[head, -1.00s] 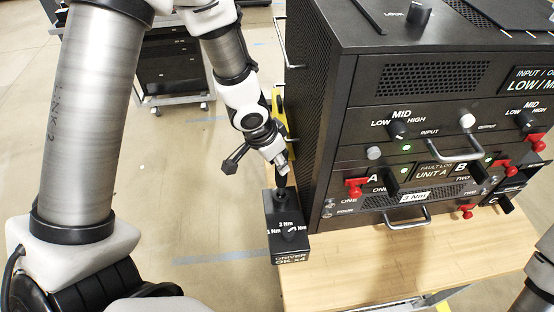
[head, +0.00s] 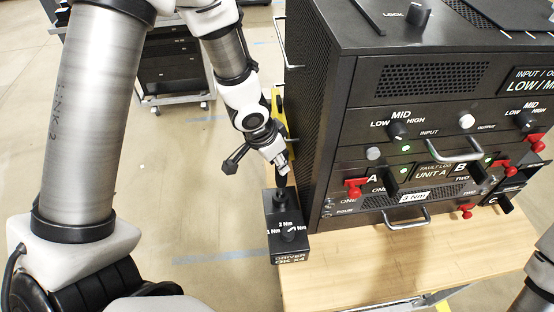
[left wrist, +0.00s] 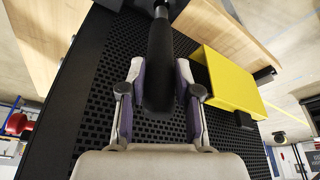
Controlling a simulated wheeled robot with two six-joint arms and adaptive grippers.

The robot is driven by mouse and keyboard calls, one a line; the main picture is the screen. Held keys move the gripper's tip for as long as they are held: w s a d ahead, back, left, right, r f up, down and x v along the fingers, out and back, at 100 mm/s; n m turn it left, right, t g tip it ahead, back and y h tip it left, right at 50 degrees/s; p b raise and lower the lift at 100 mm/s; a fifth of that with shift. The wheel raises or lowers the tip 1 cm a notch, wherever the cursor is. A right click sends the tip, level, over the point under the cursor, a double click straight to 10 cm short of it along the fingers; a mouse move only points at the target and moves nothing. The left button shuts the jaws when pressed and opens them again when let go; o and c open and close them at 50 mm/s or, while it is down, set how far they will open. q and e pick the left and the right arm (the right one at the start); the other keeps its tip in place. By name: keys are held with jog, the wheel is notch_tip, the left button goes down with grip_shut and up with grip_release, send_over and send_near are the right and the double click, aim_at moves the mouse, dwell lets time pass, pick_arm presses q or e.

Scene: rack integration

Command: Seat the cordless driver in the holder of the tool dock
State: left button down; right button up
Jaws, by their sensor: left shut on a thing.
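The cordless driver (left wrist: 160,62) is a dark, rounded handle held between the two fingers of my left gripper (left wrist: 160,100) in the left wrist view. In the head view my left gripper (head: 280,160) points down over the back end of the tool dock, and only a short dark part of the driver (head: 282,180) shows below it. The tool dock (head: 288,238) is a black box with a dial and torque marks. The driver's lower end meets or nearly meets the dock's round holder (head: 279,197); I cannot tell how deep it sits. My right gripper is out of view.
A large black rack unit (head: 330,130) with knobs, red switches and handles stands close to the right of the dock. Both rest on a wooden bench (head: 345,270). A yellow part (left wrist: 228,80) is beside my left gripper. Open floor lies to the left.

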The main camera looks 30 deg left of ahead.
aim_at(277, 174)
pick_arm(q)
jog(key=shift+f+b, duration=2.3)
jog(key=shift+f, duration=0.15)
jog(key=c, duration=0.7)
grip_release()
jog(key=shift+r, duration=0.1)
jog(key=shift+c, duration=0.2)
